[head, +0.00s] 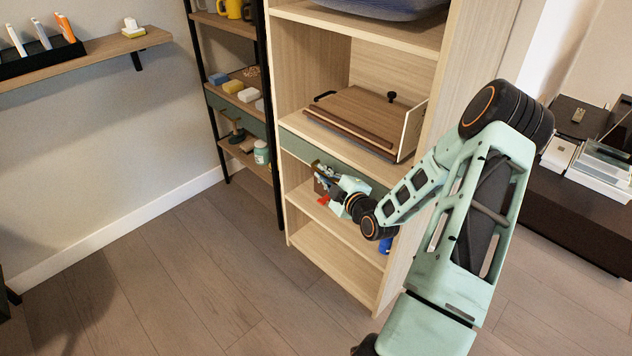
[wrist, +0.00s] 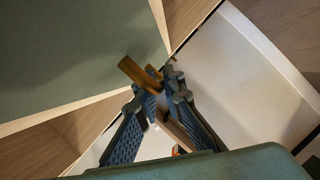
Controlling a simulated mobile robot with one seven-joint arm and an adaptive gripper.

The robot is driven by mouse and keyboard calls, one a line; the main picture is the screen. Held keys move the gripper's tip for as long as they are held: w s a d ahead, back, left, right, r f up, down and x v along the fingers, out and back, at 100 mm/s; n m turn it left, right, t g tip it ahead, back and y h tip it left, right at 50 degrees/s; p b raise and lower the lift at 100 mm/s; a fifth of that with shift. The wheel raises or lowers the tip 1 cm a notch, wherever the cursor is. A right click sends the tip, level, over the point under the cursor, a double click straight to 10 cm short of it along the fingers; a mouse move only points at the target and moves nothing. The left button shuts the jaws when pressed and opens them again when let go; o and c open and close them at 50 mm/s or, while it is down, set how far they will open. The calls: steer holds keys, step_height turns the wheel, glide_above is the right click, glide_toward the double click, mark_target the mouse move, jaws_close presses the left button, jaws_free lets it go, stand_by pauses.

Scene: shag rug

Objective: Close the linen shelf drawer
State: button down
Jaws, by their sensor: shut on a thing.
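The drawer with a green front (head: 318,147) sits in the light wood shelf unit, below the shelf with the wooden board. Its front also fills the upper left of the wrist view (wrist: 75,50). It looks close to the unit's face, but I cannot tell how far it stands out. A brass-coloured handle (wrist: 136,72) shows at the front. My gripper (head: 320,172) is at the drawer front, and in the wrist view its fingertips (wrist: 164,88) are closed on the handle.
The light wood unit's side panel (head: 440,110) stands beside my arm. A dark-framed rack (head: 270,120) with small items is to the left. A wall shelf (head: 95,55) is further left. A dark low cabinet (head: 560,215) stands at right. The floor in front is clear.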

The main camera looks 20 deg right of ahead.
steer(key=shift+d+r, duration=0.1)
steer(key=shift+d, duration=0.15)
steer(key=c, duration=2.3)
jaws_free()
steer(key=v, duration=1.2)
